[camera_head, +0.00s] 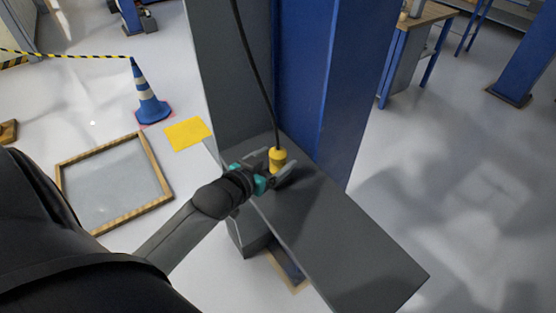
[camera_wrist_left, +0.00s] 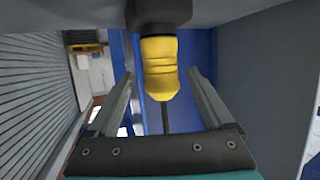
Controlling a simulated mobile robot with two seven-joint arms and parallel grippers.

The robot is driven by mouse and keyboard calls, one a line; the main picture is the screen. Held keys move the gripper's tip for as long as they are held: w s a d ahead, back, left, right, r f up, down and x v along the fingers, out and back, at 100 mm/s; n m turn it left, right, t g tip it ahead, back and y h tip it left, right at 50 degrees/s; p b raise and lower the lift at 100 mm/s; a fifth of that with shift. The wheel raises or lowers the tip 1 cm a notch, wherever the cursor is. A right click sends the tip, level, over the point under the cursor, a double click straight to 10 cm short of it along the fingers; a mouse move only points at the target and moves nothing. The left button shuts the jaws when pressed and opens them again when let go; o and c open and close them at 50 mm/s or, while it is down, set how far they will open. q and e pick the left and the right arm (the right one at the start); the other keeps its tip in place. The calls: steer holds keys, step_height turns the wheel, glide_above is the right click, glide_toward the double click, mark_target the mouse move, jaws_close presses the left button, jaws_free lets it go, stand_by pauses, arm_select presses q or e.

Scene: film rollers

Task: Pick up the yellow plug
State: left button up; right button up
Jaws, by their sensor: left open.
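The yellow plug (camera_head: 277,158) stands upright on the grey shelf (camera_head: 345,235), close to the blue column. A black cable (camera_head: 247,55) runs up from its top. My left gripper (camera_head: 284,170) is at the plug, just above the shelf, with its fingers on either side of it. In the left wrist view the plug (camera_wrist_left: 160,68) shows between the two open fingers (camera_wrist_left: 160,95), with a visible gap on each side. The plug's dark base meets the grey surface there. My right gripper is not in view.
A blue column (camera_head: 330,80) and a grey panel (camera_head: 228,70) rise behind the shelf. A blue cone (camera_head: 147,95), a yellow floor patch (camera_head: 187,133) and a striped frame (camera_head: 152,158) lie to the left. A workbench (camera_head: 422,18) stands at the back right. The floor at right is clear.

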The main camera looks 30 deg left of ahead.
mark_target(284, 154)
arm_select(q)
steer(key=shift+f+x, duration=0.15)
steer(key=shift+x, duration=1.15)
steer(key=shift+f+x, duration=0.15)
steer(key=shift+x, duration=1.1)
steer(key=shift+s+a, duration=0.1)
jaws_close()
